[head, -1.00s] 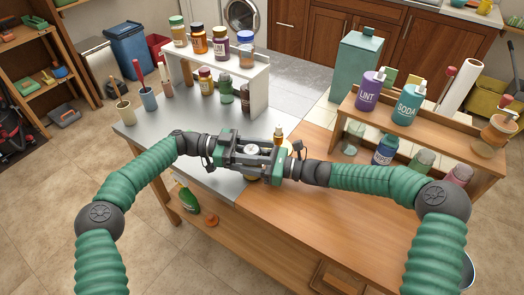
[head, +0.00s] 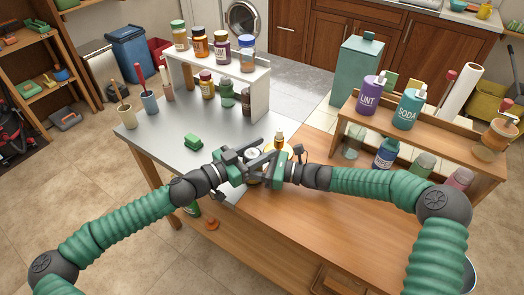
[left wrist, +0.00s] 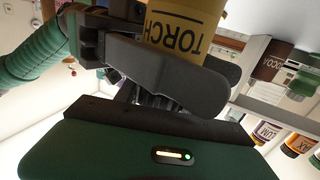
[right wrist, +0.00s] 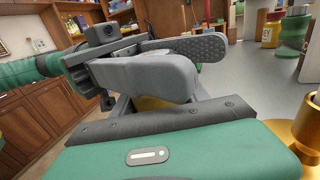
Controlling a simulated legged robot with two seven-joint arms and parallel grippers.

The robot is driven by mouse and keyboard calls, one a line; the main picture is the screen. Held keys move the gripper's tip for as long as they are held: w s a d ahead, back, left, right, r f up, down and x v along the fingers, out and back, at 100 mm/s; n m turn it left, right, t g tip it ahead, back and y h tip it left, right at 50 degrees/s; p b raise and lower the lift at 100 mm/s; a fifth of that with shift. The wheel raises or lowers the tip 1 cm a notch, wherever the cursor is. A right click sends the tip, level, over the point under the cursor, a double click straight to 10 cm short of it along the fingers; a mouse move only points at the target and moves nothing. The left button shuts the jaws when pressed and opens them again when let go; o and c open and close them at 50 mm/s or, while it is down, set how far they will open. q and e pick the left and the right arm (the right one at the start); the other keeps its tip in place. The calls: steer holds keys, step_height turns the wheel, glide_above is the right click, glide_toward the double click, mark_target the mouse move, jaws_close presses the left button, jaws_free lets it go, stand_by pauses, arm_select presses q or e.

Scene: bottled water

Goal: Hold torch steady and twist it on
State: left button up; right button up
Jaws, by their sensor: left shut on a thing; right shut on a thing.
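The torch, a yellow cylinder with dark TORCH lettering, shows upside down in the left wrist view (left wrist: 183,30). In the head view its pale round end (head: 252,154) shows between my grippers, which hide most of it. My left gripper (head: 246,163) is shut on the torch from the left; its dark finger (left wrist: 165,80) lies across the torch in the left wrist view. My right gripper (head: 268,165) is shut on the torch from the right. In the right wrist view a little yellow (right wrist: 150,102) shows below its grey fingers.
A brass-coloured bottle (head: 279,138) stands close behind the grippers. A green block (head: 193,142) lies on the grey worktop (head: 165,155). A white shelf (head: 260,95) with jars stands behind, and a wooden shelf (head: 455,130) with bottles at right. The front wooden top (head: 310,215) is clear.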

arm_select(q)
steer(key=n+t+y, duration=0.2)
steer(key=t+y, duration=0.1)
steer(key=n+t+y, duration=0.1)
steer(key=n, duration=0.1)
steer(key=shift+w+a+f+y, duration=0.2)
steer(key=shift+w+a+y, duration=0.05)
steer(key=shift+w+y, duration=0.1)
arm_select(e)
steer(key=shift+s+a+r, duration=0.1)
steer(key=shift+s+a, duration=0.1)
arm_select(q)
steer(key=shift+w+a+n+t+y, duration=0.1)
steer(key=shift+a+n+t+y, duration=0.05)
steer(key=shift+n+t+y, duration=0.3)
steer(key=shift+t, duration=0.25)
steer(key=o, duration=1.4)
steer(key=shift+w+a+r, duration=0.1)
arm_select(e)
steer(key=shift+w, duration=0.15)
steer(key=shift+d, duration=0.1)
